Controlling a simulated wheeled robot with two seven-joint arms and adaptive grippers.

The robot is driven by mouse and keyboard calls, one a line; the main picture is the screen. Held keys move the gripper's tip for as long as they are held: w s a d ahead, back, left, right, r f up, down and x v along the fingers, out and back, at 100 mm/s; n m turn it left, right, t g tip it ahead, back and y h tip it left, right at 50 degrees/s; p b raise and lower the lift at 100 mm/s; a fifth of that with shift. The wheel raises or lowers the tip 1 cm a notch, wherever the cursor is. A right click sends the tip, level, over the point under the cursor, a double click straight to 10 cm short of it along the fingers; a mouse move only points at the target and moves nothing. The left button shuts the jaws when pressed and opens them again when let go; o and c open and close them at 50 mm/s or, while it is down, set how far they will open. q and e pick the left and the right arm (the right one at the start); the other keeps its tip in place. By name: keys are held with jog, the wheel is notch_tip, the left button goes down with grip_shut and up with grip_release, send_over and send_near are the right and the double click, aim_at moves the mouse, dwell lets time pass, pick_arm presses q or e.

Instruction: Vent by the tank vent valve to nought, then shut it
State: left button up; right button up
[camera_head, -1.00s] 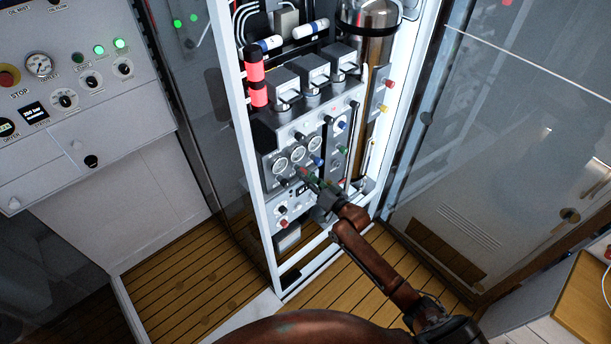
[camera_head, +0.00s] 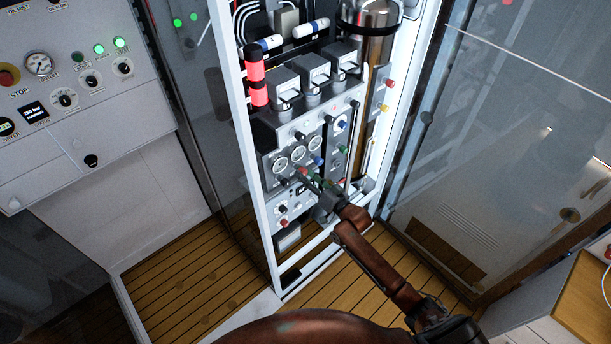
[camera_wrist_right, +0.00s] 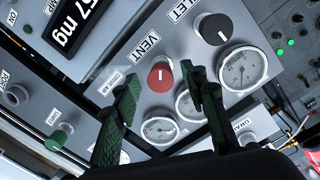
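The vent valve is a red knob (camera_wrist_right: 160,75) with a white pointer line, beside the label VENT on the grey panel. My right gripper (camera_wrist_right: 165,83) has its two green fingers spread, one to each side of the knob in the right wrist view. A gap shows between each finger and the knob, so it is not gripped. In the head view my right gripper (camera_head: 312,182) is at the lower panel and hides part of it. Gauges (camera_wrist_right: 243,68) (camera_wrist_right: 160,130) sit near the knob; their readings are too small to tell. My left gripper is out of view.
A black knob (camera_wrist_right: 213,29) with a label ending in LET is close to the red one. A green knob (camera_wrist_right: 60,137) and a digital display (camera_wrist_right: 72,22) are at the left. The rack's white upright (camera_head: 243,150) stands left of my right arm; a glass panel (camera_head: 500,150) is at the right.

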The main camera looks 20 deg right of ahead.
jog(key=v, duration=1.1)
jog(key=shift+s, duration=0.2)
dwell(6.7)
